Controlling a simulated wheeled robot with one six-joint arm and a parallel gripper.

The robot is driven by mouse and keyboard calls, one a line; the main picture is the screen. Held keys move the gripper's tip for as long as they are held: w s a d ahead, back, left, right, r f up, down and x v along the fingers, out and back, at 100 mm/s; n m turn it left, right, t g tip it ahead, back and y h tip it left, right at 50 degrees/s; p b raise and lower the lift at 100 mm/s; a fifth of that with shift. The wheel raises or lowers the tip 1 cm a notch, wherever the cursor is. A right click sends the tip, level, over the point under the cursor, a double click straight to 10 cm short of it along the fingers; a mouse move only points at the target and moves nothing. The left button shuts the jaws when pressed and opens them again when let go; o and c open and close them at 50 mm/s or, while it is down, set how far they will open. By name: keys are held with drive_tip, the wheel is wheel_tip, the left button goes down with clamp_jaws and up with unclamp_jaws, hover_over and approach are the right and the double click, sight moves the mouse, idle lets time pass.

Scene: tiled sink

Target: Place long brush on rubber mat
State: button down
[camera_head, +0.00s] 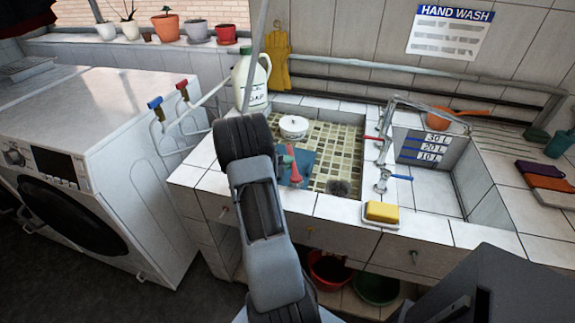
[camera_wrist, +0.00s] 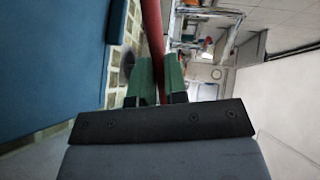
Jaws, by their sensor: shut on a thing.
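The long brush shows as a red handle (camera_wrist: 152,35) clamped between the green fingers of my gripper (camera_wrist: 160,78) in the wrist view. Its far end runs out of the top of that picture, and I cannot see its bristles. In the head view my gripper (camera_head: 286,163) is over the left part of the sink, with the red handle (camera_head: 292,160) at its tip. The blue rubber mat (camera_head: 306,160) is in the sink basin right beside and behind the handle. It fills the left of the wrist view (camera_wrist: 50,60). I cannot tell whether brush and mat touch.
A white lidded pot (camera_head: 294,126) stands behind the mat. A dark round thing (camera_head: 338,188) lies on the basin floor. A faucet (camera_head: 383,160) rises right of the basin, and a yellow sponge (camera_head: 382,211) lies on the front edge. A white jug (camera_head: 251,82) stands back left.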

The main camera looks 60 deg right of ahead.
drive_tip(key=shift+f, duration=0.3)
drive_tip(key=shift+f, duration=0.15)
drive_tip(key=shift+s+a+f, duration=0.2)
drive_tip(key=shift+f, duration=0.4)
drive_tip(key=c, duration=1.1)
unclamp_jaws()
drive_tip(key=shift+f, duration=0.15)
drive_tip(key=shift+c, duration=0.2)
drive_tip(key=shift+r, duration=0.4)
drive_tip(key=shift+w+a+r, duration=0.15)
drive_tip(key=shift+w+r, duration=0.05)
drive_tip(key=shift+w, duration=0.05)
drive_tip(key=v, duration=1.1)
drive_tip(key=shift+w+a+r, duration=0.15)
drive_tip(key=shift+r, duration=0.2)
